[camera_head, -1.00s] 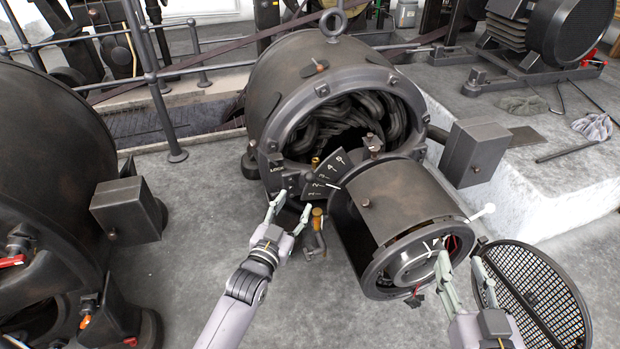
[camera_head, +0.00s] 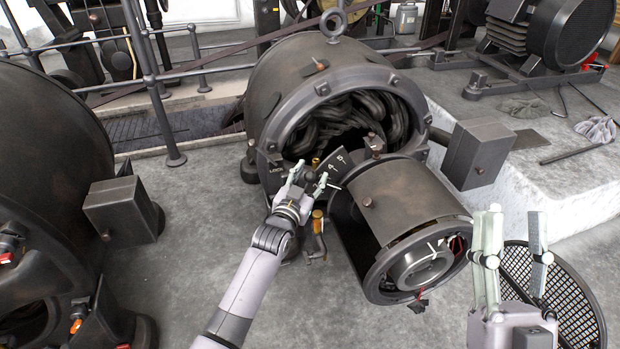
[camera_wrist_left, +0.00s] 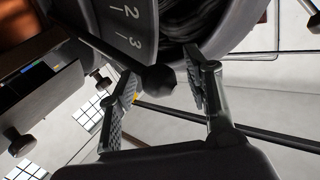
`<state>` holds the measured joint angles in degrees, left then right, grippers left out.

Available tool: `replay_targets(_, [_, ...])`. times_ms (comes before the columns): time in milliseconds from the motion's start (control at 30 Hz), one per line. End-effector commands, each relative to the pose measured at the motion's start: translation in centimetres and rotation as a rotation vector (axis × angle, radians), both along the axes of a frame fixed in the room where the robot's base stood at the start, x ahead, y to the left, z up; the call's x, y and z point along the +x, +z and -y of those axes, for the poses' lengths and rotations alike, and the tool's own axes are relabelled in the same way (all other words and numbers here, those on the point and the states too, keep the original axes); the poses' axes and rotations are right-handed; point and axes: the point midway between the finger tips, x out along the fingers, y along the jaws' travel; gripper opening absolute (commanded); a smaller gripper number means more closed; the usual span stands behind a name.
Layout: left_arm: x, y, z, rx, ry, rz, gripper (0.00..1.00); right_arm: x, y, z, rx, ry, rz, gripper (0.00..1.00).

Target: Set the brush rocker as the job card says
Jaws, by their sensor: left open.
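The opened dynamo (camera_head: 268,92) stands at the centre, its ring front showing dark coils inside. A dark scale plate (camera_head: 322,161) with white numbers and ticks sits at its lower front; the left wrist view shows "2" and "3" on the plate (camera_wrist_left: 133,22). A "LOCK" mark (camera_head: 277,169) is left of it. My left gripper (camera_head: 309,174) is open at the plate and hides part of it. In the left wrist view a dark round knob (camera_wrist_left: 158,78) lies between its spread fingers; I cannot tell if they touch it. My right gripper (camera_head: 514,213) is open and empty, right of the commutator cylinder (camera_head: 395,207).
A brass-topped fitting (camera_head: 317,220) stands just below my left gripper. A round mesh cover (camera_head: 570,300) lies behind my right gripper. Another dynamo (camera_head: 45,165) fills the left side. A pale plinth (camera_head: 560,190) is at the right; grey floor is open in front.

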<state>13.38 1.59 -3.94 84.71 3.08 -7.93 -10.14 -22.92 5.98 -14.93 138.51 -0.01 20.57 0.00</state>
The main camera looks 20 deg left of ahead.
Motion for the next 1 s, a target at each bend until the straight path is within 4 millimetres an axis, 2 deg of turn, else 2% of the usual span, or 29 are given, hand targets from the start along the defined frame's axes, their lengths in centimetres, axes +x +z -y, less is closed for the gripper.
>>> replay_targets(267, [0.04, 0.00, 0.01, 0.000, 0.000, 0.000, 0.45, -0.06, 0.07, 0.01, 0.001, 0.000, 0.005, 0.40])
replay_targets(900, [0.02, -0.02, -0.01, 0.001, 0.000, -0.001, 0.02, -0.03, 0.05, 0.02, 0.001, 0.000, 0.003, 0.40])
replay_targets(1000, [0.02, -0.03, -0.01, 0.002, 0.000, -0.001, 0.00, -0.02, 0.04, 0.02, 0.001, 0.000, 0.003, 0.40])
